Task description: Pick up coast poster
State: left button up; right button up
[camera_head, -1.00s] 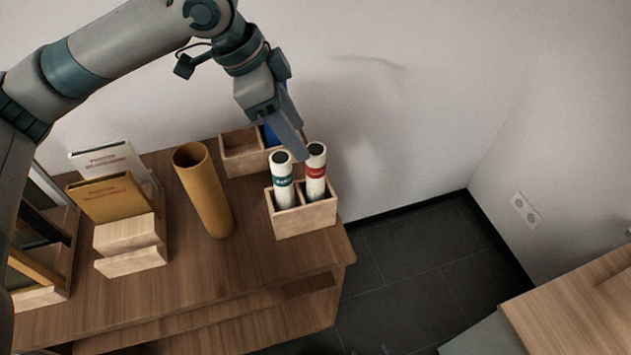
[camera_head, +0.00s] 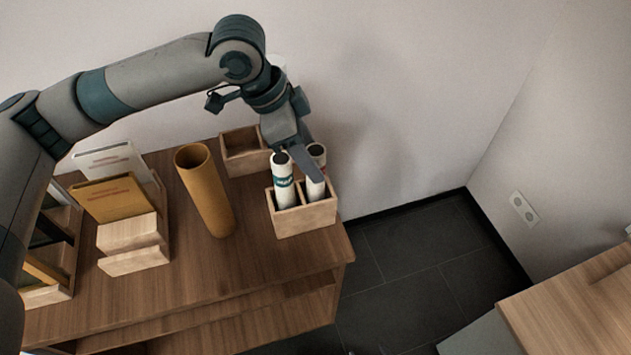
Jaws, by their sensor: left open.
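Two white rolled posters with dark open ends stand in a two-slot wooden box (camera_head: 305,220) at the table's right end. One poster (camera_head: 283,185) has a teal label and stands in the left slot. The other (camera_head: 317,152) stands in the right slot, its label mostly hidden by my gripper. The label words are too small to read, so I cannot tell which is the coast poster. My left gripper (camera_head: 302,162) is open, pointing down at the poster tops, with one finger in front of the right poster. Its other finger is largely hidden. My right gripper is out of view.
A brown tube (camera_head: 205,190) stands left of the poster box. Another wooden box (camera_head: 243,152) sits behind, near the wall. Booklets in a wooden holder (camera_head: 134,247) and a frame rack stand at left. The table (camera_head: 235,275) is clear in front.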

pick_arm(q)
jog(key=shift+x, duration=1.3)
grip_shut()
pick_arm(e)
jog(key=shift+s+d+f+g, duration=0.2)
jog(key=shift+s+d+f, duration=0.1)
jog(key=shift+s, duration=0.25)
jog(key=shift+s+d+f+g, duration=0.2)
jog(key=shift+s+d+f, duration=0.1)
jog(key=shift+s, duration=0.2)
